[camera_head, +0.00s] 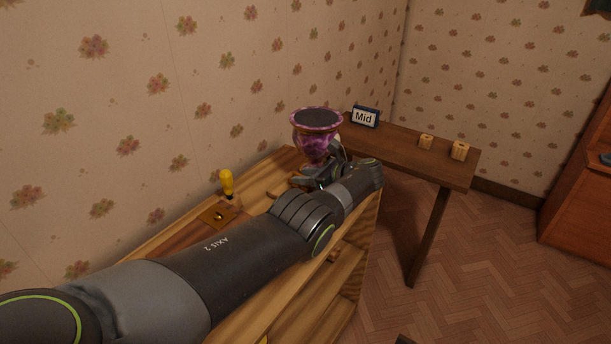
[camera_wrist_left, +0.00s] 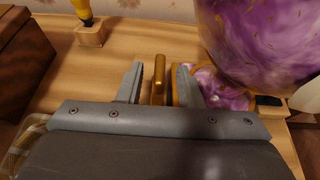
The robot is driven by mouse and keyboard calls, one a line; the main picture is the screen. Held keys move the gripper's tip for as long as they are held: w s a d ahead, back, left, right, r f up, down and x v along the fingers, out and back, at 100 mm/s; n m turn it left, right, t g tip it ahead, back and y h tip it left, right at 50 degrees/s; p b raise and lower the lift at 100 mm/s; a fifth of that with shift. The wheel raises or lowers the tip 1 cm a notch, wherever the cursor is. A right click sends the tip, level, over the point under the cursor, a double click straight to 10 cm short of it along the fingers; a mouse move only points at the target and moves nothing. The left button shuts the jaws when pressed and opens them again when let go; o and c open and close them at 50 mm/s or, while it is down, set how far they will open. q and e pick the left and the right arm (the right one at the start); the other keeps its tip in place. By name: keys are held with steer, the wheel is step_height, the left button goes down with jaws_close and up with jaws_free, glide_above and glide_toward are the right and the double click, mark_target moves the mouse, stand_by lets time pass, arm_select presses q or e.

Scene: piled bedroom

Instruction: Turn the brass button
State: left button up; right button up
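A narrow upright brass piece (camera_wrist_left: 159,75), which looks like the brass button, stands on the wooden top in the left wrist view. My left gripper (camera_wrist_left: 158,82) is open, with one finger on each side of it. Small gaps show between the fingers and the brass, so I see no grip on it. In the head view my left gripper (camera_head: 318,178) reaches over the cabinet top beside the purple vase, and my arm and gripper hide most of the brass piece. My right gripper is not in view.
A purple marbled vase (camera_head: 316,138) stands close beside the left gripper. A yellow-handled tool (camera_head: 227,183) in a block and a brown box (camera_head: 213,217) with a small brass fitting lie left. A table (camera_head: 395,151) holds a "Mid" sign (camera_head: 365,117) and two wooden blocks.

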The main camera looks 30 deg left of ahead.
arm_select(q)
steer(key=p+v, duration=0.1)
steer(key=v, duration=0.5)
steer(key=b+v, duration=0.2)
steer(key=v, duration=0.9)
steer(key=shift+d, duration=0.2)
